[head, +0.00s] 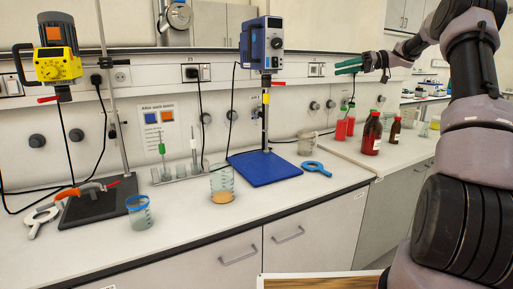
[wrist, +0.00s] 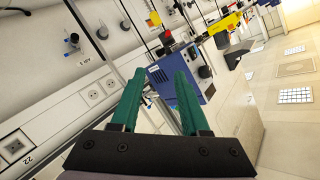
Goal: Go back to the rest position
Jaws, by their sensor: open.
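My gripper (head: 349,67) is raised above the bench at the upper right in the head view, its green fingers pointing left. In the wrist view the two green fingers (wrist: 157,103) stand apart, with nothing between them. My gripper is open and empty. It touches nothing that I can see. My arm reaches in from the right side of the head view.
Below my gripper, red bottles (head: 372,133) and a glass beaker (head: 307,143) stand on the bench. A blue stirrer (head: 261,45), also in the wrist view (wrist: 185,75), hangs left of my gripper. A beaker with orange liquid (head: 222,184) stands near the front edge.

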